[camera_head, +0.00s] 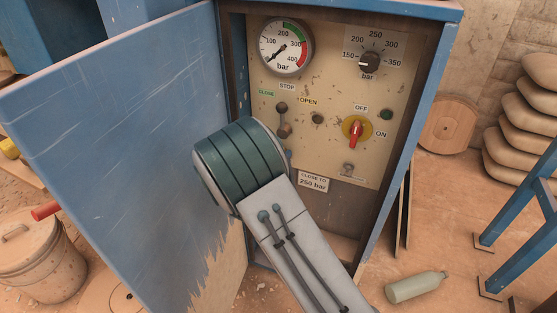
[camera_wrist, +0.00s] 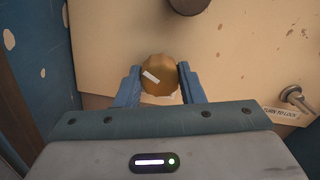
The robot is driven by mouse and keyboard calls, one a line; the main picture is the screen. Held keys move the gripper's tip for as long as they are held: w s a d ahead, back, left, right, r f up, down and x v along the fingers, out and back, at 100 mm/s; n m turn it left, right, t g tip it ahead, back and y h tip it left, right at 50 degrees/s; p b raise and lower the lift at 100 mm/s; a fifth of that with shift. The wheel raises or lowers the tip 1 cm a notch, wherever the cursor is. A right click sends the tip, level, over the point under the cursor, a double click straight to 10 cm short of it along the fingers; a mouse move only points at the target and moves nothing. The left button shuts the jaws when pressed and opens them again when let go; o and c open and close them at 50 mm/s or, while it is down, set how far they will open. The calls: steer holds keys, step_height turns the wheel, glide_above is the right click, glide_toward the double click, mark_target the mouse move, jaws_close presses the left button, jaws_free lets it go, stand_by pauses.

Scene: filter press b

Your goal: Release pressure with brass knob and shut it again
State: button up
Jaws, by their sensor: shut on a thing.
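In the wrist view the brass knob (camera_wrist: 160,72), faceted and with a pale mark across its face, sits on the cream panel. My gripper (camera_wrist: 160,80) is shut on it, one blue finger on each side. In the head view the knob and fingers are hidden behind my teal and white arm end. The pressure gauge (camera_head: 285,46) is at the panel's top left; its needle points to the lower left, near the bottom of the scale.
The panel also holds a black dial (camera_head: 369,61), a dark lever (camera_head: 283,118) by the OPEN and CLOSE labels, and a red switch (camera_head: 355,134) on a yellow disc. The open blue door (camera_head: 110,130) stands close on the left. A bottle (camera_head: 416,287) lies on the floor.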

steer(key=shift+f+m+b, duration=0.15)
steer(key=shift+m+b, duration=5.9)
steer(key=shift+m, duration=0.25)
steer(key=o, duration=1)
steer(key=shift+s, duration=0.1)
steer(key=p+v, duration=0.3)
steer(key=v, duration=1)
steer(key=shift+s, duration=0.35)
